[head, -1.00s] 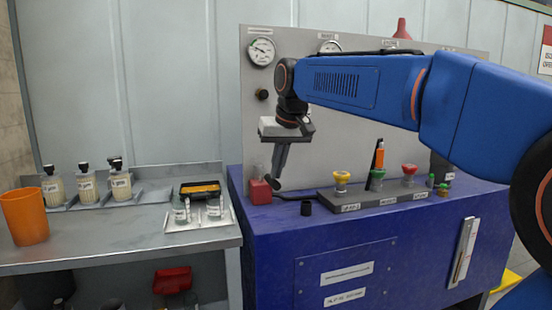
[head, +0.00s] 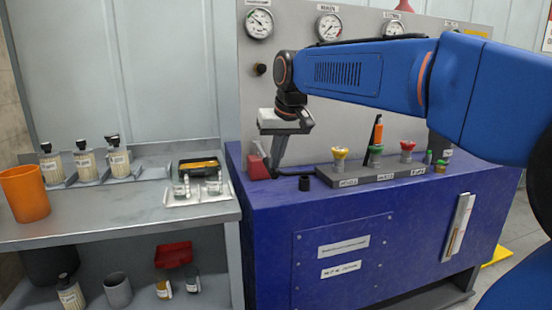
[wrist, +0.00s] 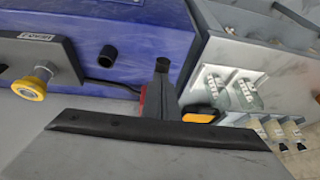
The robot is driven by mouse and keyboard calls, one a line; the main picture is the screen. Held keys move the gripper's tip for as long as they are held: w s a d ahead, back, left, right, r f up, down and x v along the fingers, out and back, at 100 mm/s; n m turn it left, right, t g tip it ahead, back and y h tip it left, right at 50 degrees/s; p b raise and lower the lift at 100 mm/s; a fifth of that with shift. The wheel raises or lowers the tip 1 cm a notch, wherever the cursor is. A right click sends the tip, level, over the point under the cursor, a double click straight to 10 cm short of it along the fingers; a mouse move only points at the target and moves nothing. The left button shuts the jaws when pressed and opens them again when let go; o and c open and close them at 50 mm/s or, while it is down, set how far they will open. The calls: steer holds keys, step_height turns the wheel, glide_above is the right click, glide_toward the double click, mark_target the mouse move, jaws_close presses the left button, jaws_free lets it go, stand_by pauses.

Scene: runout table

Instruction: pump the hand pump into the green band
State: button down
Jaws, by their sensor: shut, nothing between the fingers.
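The hand pump (head: 257,166) is a small red unit at the left end of the blue bench top, with a black hose running right from it. My gripper (head: 275,168) points down just right of it, fingers together and empty. The gripper partly covers the pump, so I cannot tell whether they touch. In the wrist view the closed fingers (wrist: 162,68) show, with a sliver of red pump (wrist: 143,101) beside them. The left gauge (head: 259,23) has a white face with some green; its needle is too small to read surely.
Right of the pump stand a black cap (head: 304,183) and a grey block (head: 370,174) with yellow, green and red knobs. A main gauge (head: 329,27) is on the panel behind. A metal side table (head: 120,215) at left holds bottles, a tray and an orange cup (head: 25,194).

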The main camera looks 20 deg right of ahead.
steer(key=shift+s+f, duration=0.15)
steer(key=shift+f, duration=0.35)
steer(key=r, duration=0.4)
steer(key=shift+s+d+r, duration=0.15)
steer(key=shift+d, duration=0.2)
steer(key=s+v, duration=0.1)
steer(key=v, duration=0.9)
steer(key=shift+s+f, duration=0.2)
steer(key=shift+s, duration=0.15)
stand_by(0.3)
